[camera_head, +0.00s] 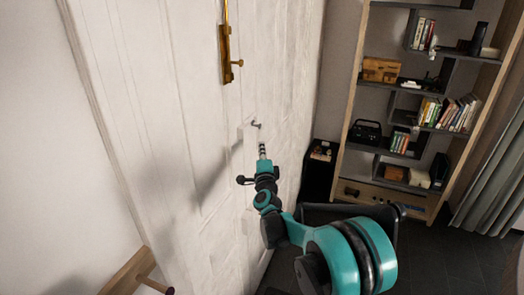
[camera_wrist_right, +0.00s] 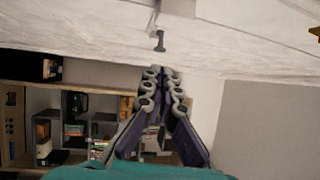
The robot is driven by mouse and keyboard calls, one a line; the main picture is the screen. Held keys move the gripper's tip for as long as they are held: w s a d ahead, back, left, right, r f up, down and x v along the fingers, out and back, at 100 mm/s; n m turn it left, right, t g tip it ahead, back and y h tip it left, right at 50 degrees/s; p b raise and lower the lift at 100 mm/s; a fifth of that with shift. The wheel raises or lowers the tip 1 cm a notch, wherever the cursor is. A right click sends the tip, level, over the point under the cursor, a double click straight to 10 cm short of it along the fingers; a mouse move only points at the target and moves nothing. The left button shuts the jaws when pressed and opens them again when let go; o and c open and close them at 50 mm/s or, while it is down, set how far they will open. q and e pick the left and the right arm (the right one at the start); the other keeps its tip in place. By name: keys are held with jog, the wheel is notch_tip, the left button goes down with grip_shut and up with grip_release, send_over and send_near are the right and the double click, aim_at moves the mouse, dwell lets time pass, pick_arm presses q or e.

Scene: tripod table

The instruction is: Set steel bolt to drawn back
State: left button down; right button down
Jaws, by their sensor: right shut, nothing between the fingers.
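The steel bolt (camera_head: 256,125) is a small grey fitting with a short knob on the white panelled surface, in the middle of the head view. Its knob also shows in the right wrist view (camera_wrist_right: 160,40), standing out just beyond my fingertips. My right gripper (camera_head: 262,147) is shut and empty, pointing at the bolt from just below it in the picture. In the wrist view its fingertips (camera_wrist_right: 158,70) are together, with a small gap to the knob. How far the bolt is slid is too small to tell. My left gripper is out of view.
A brass bolt (camera_head: 226,58) with a side knob is on the same white surface (camera_head: 165,120), higher up. A wooden bar (camera_head: 127,272) with a peg is at lower left. A shelf unit (camera_head: 350,75) and a black cabinet (camera_head: 318,178) stand to the right.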

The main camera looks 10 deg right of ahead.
jog(key=w+d+r+p, duration=0.1)
jog(key=w, duration=0.8)
jog(key=shift+w+r, duration=0.15)
jog(key=shift+w, duration=0.1)
jog(key=shift+d, duration=0.1)
jog(key=w+d, duration=0.2)
jog(key=w, duration=0.1)
jog(key=shift+w+d, duration=0.1)
